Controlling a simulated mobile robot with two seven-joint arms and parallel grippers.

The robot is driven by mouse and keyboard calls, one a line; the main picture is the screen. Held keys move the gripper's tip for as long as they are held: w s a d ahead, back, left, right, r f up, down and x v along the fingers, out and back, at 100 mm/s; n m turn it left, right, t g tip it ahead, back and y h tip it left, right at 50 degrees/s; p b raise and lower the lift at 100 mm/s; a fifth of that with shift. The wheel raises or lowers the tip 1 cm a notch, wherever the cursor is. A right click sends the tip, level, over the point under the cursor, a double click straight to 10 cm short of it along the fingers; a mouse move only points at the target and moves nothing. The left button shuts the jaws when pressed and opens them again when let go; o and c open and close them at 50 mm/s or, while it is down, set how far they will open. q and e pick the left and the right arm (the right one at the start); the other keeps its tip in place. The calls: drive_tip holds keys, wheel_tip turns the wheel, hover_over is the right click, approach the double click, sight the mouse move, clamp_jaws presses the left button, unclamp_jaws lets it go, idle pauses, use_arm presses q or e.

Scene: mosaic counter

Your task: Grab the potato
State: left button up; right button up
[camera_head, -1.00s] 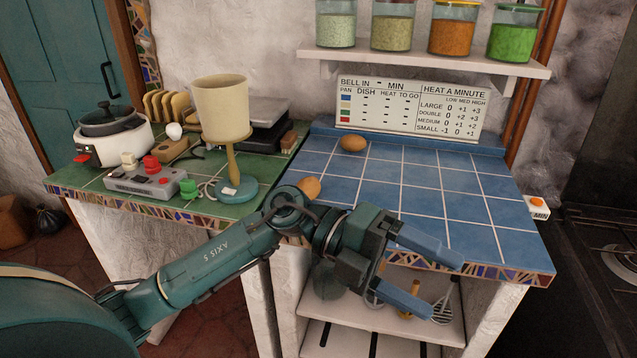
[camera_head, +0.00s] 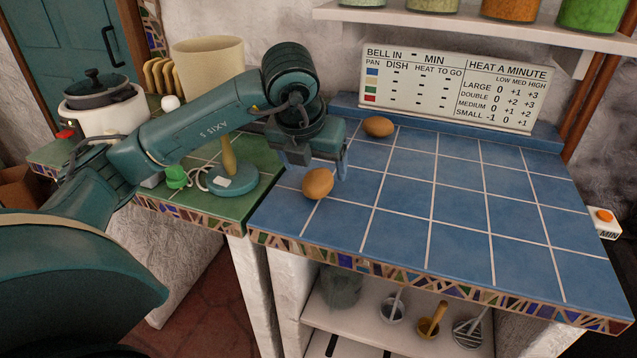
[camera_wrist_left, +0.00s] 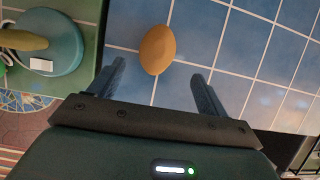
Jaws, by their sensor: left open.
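Two brown oval things lie on the blue tiled counter (camera_head: 460,215), and I cannot tell for sure which is the potato. The nearer brown oval (camera_head: 318,183) is near the left front corner; the farther brown oval (camera_head: 378,126) is by the back edge. My left gripper (camera_head: 319,168) points down over the left part of the counter, open and empty, close above the nearer oval. In the left wrist view, one oval (camera_wrist_left: 157,50) shows just beyond and between the open fingertips (camera_wrist_left: 157,72), apart from both. My right gripper is not in view.
A lamp with a teal base (camera_head: 232,180) stands on the green counter to the left. A heat chart board (camera_head: 455,88) stands at the back, below a jar shelf (camera_head: 480,25). The counter's right side is clear.

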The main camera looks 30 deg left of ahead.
sight(317, 175)
use_arm(q)
drive_tip(key=shift+w+a+x, duration=0.15)
drive_tip(key=shift+x, duration=1.4)
drive_tip(key=shift+w+a+x, duration=0.15)
drive_tip(key=shift+a+x, duration=0.05)
drive_tip(key=shift+x, duration=1.35)
drive_tip(key=shift+r, duration=0.15)
drive_tip(key=shift+c, duration=0.3)
drive_tip(key=c, duration=1.1)
